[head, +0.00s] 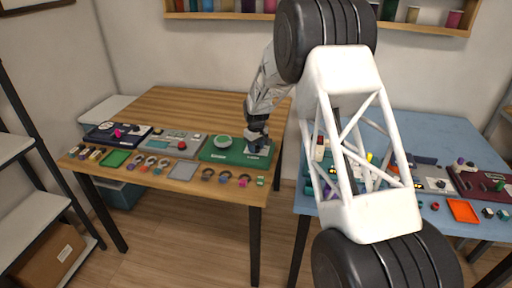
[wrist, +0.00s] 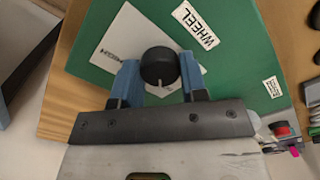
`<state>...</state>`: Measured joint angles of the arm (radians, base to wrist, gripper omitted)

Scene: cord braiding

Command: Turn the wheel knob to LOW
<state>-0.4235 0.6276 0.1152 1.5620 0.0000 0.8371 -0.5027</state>
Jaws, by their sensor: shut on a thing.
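The wheel knob (wrist: 159,65) is a round black knob with a small white pointer mark, which faces the bottom of the wrist view. It sits on a white plate (wrist: 108,45) with dark lettering, partly hidden, on the green board (wrist: 230,75). A white label reading WHEEL (wrist: 195,25) is beside the plate. My gripper (wrist: 159,80) has its blue fingers on both sides of the knob and is shut on it. In the head view my gripper (head: 257,146) is at the right end of the green board (head: 208,157), and the knob is hidden.
A round green wheel (head: 223,141) stands on the same board, left of my gripper. Grey and navy boards and several small coloured parts share the wooden table (head: 190,103). A blue table (head: 370,125) with more boards stands to the right, partly behind my arm.

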